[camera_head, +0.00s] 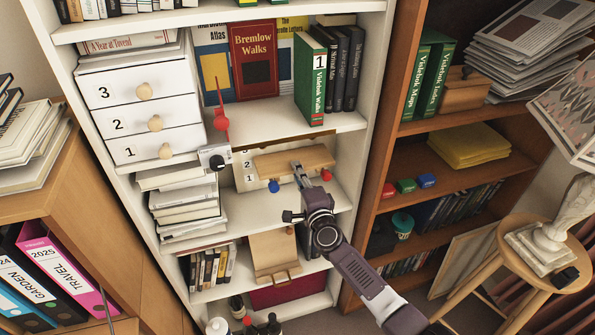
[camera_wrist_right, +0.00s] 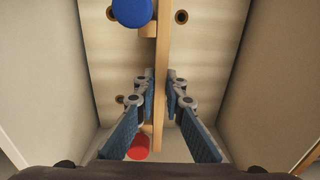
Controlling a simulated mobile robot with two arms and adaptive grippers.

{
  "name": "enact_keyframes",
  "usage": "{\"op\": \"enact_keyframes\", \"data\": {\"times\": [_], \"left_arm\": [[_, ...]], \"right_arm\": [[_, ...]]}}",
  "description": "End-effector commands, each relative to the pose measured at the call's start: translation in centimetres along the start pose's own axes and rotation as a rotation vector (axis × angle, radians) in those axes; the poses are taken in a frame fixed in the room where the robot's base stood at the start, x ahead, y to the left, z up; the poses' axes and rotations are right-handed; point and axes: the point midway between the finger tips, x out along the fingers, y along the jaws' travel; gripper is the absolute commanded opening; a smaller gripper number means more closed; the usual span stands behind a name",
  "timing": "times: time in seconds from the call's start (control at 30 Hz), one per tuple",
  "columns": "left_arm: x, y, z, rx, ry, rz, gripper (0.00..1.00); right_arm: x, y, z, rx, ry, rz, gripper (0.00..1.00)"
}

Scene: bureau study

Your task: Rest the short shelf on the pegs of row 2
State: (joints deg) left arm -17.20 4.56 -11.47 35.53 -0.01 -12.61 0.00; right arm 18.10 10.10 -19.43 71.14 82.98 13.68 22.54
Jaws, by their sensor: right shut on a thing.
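The short shelf is a light wooden board (camera_head: 292,160), held roughly level in the bay beside the drawers in the head view. My right gripper (camera_head: 298,168) is shut on its near edge, around the middle. In the right wrist view the board shows edge-on as a narrow strip (camera_wrist_right: 162,60) between the fingers (camera_wrist_right: 160,100). A blue-headed peg (camera_head: 274,186) is just below the board's left part and a red-headed peg (camera_head: 326,175) below its right end. Both pegs (camera_wrist_right: 132,12) (camera_wrist_right: 138,147) lie close along one side of the board; I cannot tell whether they touch it. My left gripper is not in view.
A pale back panel (camera_wrist_right: 210,60) with holes stands behind the board, with side walls (camera_wrist_right: 270,90) close by. Stacked books and papers (camera_head: 187,205) lie left of the bay. Upright books (camera_head: 312,80) stand on the level above. Another wooden board (camera_head: 272,252) leans below.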

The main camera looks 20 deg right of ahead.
Motion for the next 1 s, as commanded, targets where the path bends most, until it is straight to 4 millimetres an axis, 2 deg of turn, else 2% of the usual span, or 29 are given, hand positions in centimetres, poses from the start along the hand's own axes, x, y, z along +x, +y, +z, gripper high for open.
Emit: {"op": "enact_keyframes", "data": {"times": [0.4,0.83,0.87,0.9,1.0], "left_arm": [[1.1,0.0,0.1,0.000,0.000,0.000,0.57],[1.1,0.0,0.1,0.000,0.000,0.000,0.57],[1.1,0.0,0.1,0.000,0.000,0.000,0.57],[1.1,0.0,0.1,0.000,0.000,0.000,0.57],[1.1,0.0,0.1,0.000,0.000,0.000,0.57]], "right_arm": [[0.0,1.1,0.0,0.002,0.001,-0.001,0.00],[0.0,1.2,0.0,0.001,0.000,0.000,0.00],[0.0,1.2,0.0,0.001,0.000,0.000,0.13],[0.0,1.2,0.0,0.001,0.000,0.000,0.17],[0.0,1.2,0.0,0.001,0.000,0.000,0.20]]}}
